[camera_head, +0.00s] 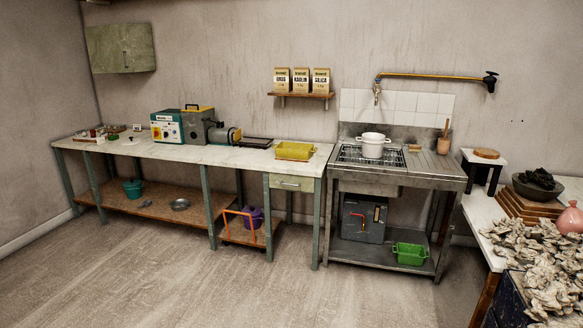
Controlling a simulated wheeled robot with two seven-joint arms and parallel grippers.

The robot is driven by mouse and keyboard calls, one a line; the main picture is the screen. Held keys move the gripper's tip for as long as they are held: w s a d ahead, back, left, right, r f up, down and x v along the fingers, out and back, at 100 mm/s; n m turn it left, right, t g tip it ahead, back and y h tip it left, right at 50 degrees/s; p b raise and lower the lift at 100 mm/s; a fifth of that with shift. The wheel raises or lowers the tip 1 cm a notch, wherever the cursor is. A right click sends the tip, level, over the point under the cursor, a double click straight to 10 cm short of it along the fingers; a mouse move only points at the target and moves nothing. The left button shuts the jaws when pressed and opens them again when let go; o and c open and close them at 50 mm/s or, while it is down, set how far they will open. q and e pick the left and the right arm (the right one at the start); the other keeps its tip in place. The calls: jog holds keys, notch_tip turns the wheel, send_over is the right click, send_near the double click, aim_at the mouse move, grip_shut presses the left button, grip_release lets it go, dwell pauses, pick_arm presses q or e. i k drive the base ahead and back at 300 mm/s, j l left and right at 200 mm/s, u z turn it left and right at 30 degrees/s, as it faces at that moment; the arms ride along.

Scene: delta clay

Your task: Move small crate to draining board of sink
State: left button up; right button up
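Two small crates show in the head view. A yellow crate (295,151) sits on the right end of the long bench, left of the sink. A green crate (409,254) stands on the shelf under the sink. I cannot tell which one the task means. The metal sink unit has a grated basin (350,154) and, to its right, a ribbed draining board (428,169). A white pot (373,145) stands over the basin. A wooden cup with a tool in it (443,145) stands at the draining board's back right. Neither of my grippers is in view.
The long bench (215,155) carries a machine (195,126) and small items. A grey box (364,218) stands on the sink's lower shelf. A white stool (484,157) and a table with shell-like pieces (530,250) stand at the right. The floor (190,280) in front is clear.

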aim_at(431, 162)
jog(key=i, duration=2.95)
jog(key=i+j+z, duration=0.15)
jog(key=i, duration=0.7)
jog(key=i+j, duration=0.1)
jog(key=i, duration=0.7)
jog(key=i+z, duration=0.25)
jog(key=i, duration=0.05)
